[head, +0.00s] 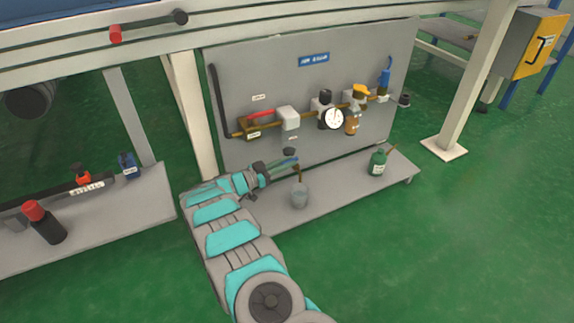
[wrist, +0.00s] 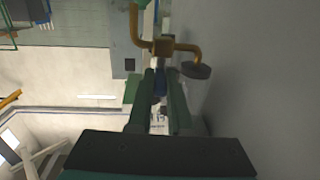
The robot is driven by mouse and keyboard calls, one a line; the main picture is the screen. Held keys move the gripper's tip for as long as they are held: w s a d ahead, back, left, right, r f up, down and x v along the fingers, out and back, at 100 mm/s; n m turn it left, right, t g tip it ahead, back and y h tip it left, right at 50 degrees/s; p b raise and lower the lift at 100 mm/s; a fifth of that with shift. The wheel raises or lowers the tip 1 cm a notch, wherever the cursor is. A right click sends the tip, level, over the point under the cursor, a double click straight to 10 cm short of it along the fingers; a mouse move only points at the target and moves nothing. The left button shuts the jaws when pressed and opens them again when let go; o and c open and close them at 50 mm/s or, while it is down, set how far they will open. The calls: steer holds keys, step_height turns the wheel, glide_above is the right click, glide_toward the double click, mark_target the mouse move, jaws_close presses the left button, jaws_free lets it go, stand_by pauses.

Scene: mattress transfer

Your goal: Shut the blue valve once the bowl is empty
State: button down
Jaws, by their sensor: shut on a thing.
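My gripper (head: 296,160) is low in front of the grey panel, below a white block on the pipe. In the wrist view its two dark green fingers (wrist: 160,95) are shut on a small blue piece (wrist: 160,84), which looks like the blue valve's handle. A brass pipe piece (wrist: 162,47) with a dark round end lies just past the fingertips. A grey cup (head: 299,195) stands on the shelf under a short brass tube. An amber bowl (head: 352,126) hangs under a yellow-topped unit. I cannot tell whether any bowl is empty.
The panel (head: 230,80) carries a red lever (head: 259,117), a gauge (head: 333,118) and an upright blue handle (head: 386,72). White posts flank the panel. The green floor in front is clear.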

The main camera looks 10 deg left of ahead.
steer(key=shift+w+r+m+g+h, duration=0.1)
steer(key=shift+w+m+g+h, duration=0.1)
steer(key=shift+m+g+h, duration=0.6)
steer(key=c, duration=0.8)
jaws_free()
steer(key=shift+c, duration=0.2)
steer(key=shift+a+n, duration=0.15)
steer(key=shift+n, duration=0.15)
steer(key=shift+s+n+t+y, duration=0.25)
steer(key=shift+n+t+y, duration=0.25)
steer(key=shift+t+y, duration=0.3)
